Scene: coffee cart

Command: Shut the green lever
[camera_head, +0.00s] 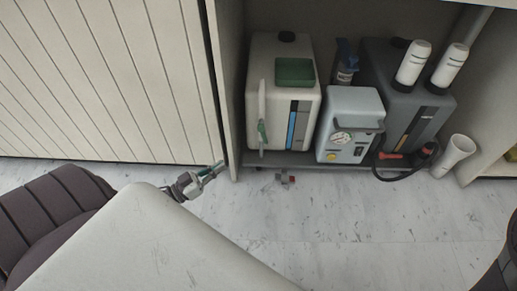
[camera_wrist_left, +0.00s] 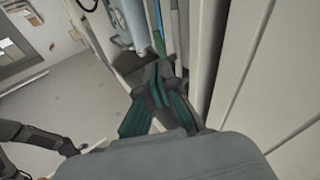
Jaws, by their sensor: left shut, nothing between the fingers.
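In the left wrist view the gripper (camera_wrist_left: 160,74) with green pads points toward a narrow green strip (camera_wrist_left: 158,42); I cannot tell whether that is the lever. My right gripper does not show.
The tank stands in an open bay beside a grey-blue machine (camera_head: 348,125) with a gauge and a dark tank (camera_head: 408,95). A slatted panel (camera_head: 100,80) and the cabinet upright (camera_head: 231,120) are close to my left gripper.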

